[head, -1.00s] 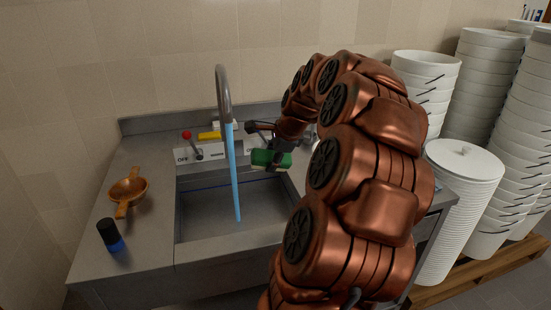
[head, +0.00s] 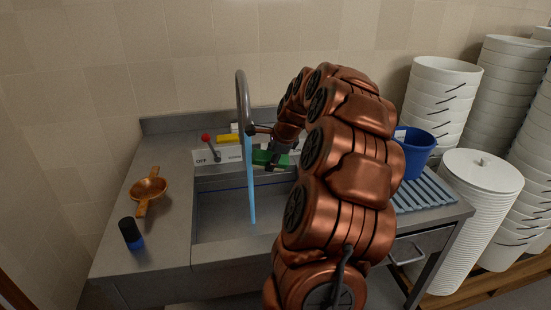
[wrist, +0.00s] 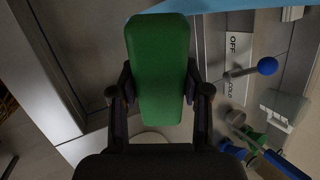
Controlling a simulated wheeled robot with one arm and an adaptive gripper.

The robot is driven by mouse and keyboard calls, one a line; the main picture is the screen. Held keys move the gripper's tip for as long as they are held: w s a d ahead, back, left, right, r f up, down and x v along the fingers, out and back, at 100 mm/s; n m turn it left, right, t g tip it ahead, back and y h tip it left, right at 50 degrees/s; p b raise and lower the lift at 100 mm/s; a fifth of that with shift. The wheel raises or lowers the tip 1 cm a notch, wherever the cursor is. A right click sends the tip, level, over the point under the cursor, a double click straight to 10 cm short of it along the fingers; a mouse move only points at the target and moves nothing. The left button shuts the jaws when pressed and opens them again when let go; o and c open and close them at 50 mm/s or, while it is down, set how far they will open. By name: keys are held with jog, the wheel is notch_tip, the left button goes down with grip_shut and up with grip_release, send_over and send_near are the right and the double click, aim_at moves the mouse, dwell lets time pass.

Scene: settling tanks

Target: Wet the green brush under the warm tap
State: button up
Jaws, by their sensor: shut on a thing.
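My gripper (wrist: 158,90) is shut on the green brush (wrist: 160,50), one finger on each side of it. In the head view the brush (head: 263,157) is held over the back of the sink (head: 215,228), partly hidden by my gripper (head: 278,158). The grey tap (head: 241,95) runs a pale blue stream (head: 251,190) into the sink. The brush's left end overlaps or borders the stream; I cannot tell whether they touch. Pale blue water (wrist: 235,25) crosses the top of the wrist view. The red-knobbed lever (head: 211,147) stands at a plate reading OFF.
A blue-knobbed lever (wrist: 250,69) stands by a plate reading OFF and COLD. An orange strainer (head: 148,187) and a dark, blue-based object (head: 131,234) sit on the left counter. A blue bucket (head: 415,150), ribbed rack (head: 424,190) and stacked white buckets (head: 480,215) are at right.

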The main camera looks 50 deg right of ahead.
aim_at(280, 166)
jog(key=shift+w+d+f+p, duration=0.15)
jog(key=shift+w+d+f, duration=0.05)
jog(key=shift+w, duration=0.75)
jog(key=shift+w+d+f+p, duration=0.15)
jog(key=shift+w, duration=0.8)
jog(key=shift+s+a+b, duration=0.2)
jog(key=shift+s+b, duration=0.25)
jog(key=shift+s, duration=0.85)
jog(key=shift+s+a+b, duration=0.2)
jog(key=shift+s+b, duration=0.3)
jog(key=shift+s, duration=0.8)
jog(key=shift+s+a+b, duration=0.2)
jog(key=shift+s+b, duration=0.25)
jog(key=shift+s, duration=0.85)
jog(key=shift+s+r, duration=0.1)
jog(key=shift+s, duration=0.05)
jog(key=s+r, duration=0.4)
jog(key=shift+s+a+b, duration=0.35)
jog(key=shift+a, duration=0.05)
